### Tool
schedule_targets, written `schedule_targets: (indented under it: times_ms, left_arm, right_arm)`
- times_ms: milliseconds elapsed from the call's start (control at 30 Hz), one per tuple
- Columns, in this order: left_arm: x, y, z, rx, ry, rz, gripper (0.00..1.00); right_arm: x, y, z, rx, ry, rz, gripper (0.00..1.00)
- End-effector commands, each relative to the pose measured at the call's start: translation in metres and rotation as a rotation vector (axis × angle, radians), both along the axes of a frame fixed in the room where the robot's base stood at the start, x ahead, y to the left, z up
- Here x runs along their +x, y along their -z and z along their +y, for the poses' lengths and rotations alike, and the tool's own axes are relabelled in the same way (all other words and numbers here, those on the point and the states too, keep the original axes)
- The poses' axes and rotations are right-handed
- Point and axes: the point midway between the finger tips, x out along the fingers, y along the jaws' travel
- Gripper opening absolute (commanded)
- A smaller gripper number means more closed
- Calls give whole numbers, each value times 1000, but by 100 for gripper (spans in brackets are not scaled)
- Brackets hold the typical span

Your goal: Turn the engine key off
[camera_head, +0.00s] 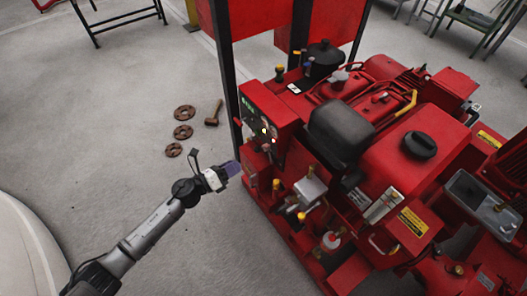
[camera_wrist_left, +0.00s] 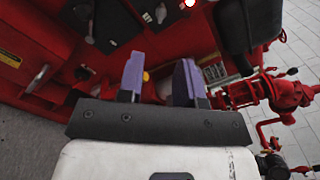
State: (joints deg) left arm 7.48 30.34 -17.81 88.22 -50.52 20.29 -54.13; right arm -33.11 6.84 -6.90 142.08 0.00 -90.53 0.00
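The red control panel box (camera_head: 268,118) stands at the left end of the red pumpset (camera_head: 390,150), with green and yellow lights on its face. In the left wrist view, a dark panel face with light fittings (camera_wrist_left: 158,14) shows at the top edge; I cannot tell which part is the engine key. My left gripper (camera_head: 234,168) is beside the pumpset, below and left of the panel, apart from it. In the left wrist view its two purple fingers (camera_wrist_left: 160,80) stand apart with nothing between them. The right gripper is in neither view.
A dark upright post (camera_head: 226,75) stands just left of the panel. Several rusty round parts (camera_head: 183,132) and a wooden mallet (camera_head: 213,113) lie on the concrete floor. The floor around my left arm is clear. Red valve piping (camera_wrist_left: 275,95) shows at right in the wrist view.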

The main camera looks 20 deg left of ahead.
Motion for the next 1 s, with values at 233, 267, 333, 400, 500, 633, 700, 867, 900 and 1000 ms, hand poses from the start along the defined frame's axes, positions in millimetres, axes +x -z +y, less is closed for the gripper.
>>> schedule_targets:
  times_ms: [233,267,333,400,500,633,700,867,900,1000]
  left_arm:
    - [38,0,-25,-2,0,-4,33]
    - [42,0,-29,-2,0,-3,33]
    - [53,1,-36,-4,1,-4,33]
    - [63,0,-43,-3,-1,-3,33]
    - [76,1,-52,-4,-2,-1,33]
    - [89,1,-61,-4,-1,-1,33]
    - [94,1,-65,-5,-1,0,33]
    - [102,0,-70,-6,-1,0,33]
    - [103,0,-71,-4,-2,1,33]
    - [104,-1,-71,-4,-2,1,33]
  right_arm:
    - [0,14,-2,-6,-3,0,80]
    - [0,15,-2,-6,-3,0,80]
    - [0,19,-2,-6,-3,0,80]
    - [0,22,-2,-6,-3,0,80]
    - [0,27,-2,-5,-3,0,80]
    - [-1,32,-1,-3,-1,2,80]
    - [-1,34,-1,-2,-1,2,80]
    - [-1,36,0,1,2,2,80]
    - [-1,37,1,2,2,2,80]
    - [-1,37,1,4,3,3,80]
